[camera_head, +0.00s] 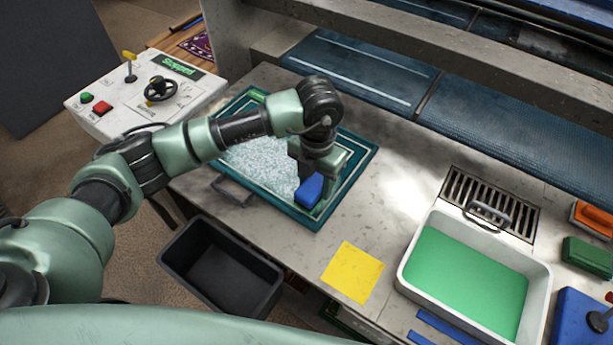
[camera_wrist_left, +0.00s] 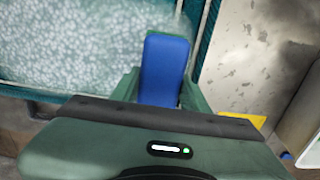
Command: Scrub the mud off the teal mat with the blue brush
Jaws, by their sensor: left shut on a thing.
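The teal mat (camera_head: 364,158) lies flat on the grey worktop, with pale inner border lines. Whitish speckled foam (camera_head: 248,165) covers much of its middle; I see no clear brown mud, and my arm hides part of the mat. My left gripper (camera_head: 318,170) is over the mat's right part, shut on the blue brush (camera_head: 309,191). In the left wrist view the brush (camera_wrist_left: 164,66) sits between the fingers, beside the foam (camera_wrist_left: 80,40) and near the mat's teal border (camera_wrist_left: 207,30). Whether its bristles touch the mat is hidden. My right gripper is not in view.
A white tray (camera_head: 543,288) of green liquid stands at the right, by a drain grate (camera_head: 512,212). A yellow cloth (camera_head: 352,272) lies at the front edge. A black bin (camera_head: 220,270) is below. A control box (camera_head: 98,120) reading "Stopped" is at the left.

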